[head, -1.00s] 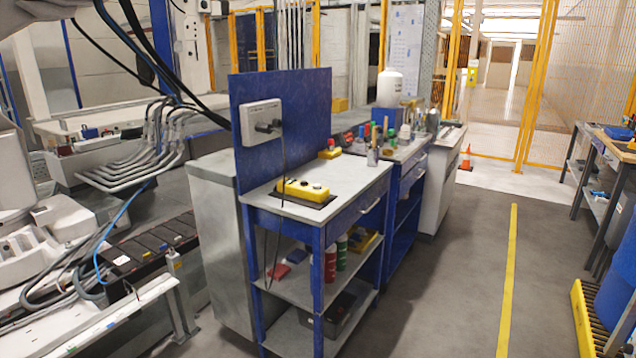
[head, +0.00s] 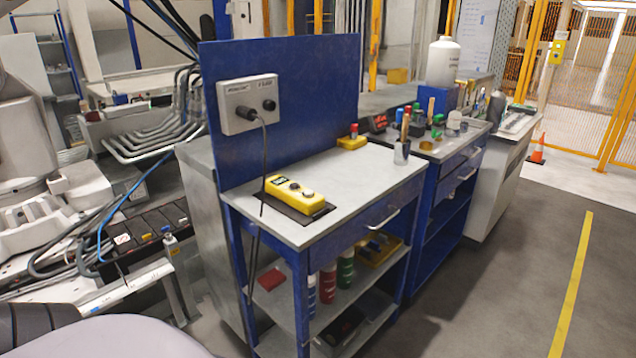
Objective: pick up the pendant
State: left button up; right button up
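The pendant (head: 294,194) is a yellow control box with dark buttons. It lies on a dark mat (head: 316,213) on the grey top of a blue workbench (head: 348,184). A black cable (head: 265,155) hangs from a grey wall box (head: 248,104) on the blue back panel and runs down past the bench's left edge. Neither of my grippers shows in the head view, and nothing is holding the pendant.
A smaller yellow box with a red button (head: 353,140) and a cup of tools (head: 402,150) stand farther back. The lower shelf holds several bottles (head: 328,283). Grey floor (head: 490,290) is clear on the right. Machinery with cables (head: 70,240) fills the left.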

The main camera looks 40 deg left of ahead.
aim_at(280, 186)
jog(key=i, duration=2.35)
jog(key=i+u, duration=0.3)
jog(key=i+l+u, duration=0.15)
jog(key=i+u, duration=0.15)
jog(key=u, duration=1.3)
jog(key=i+l, duration=0.05)
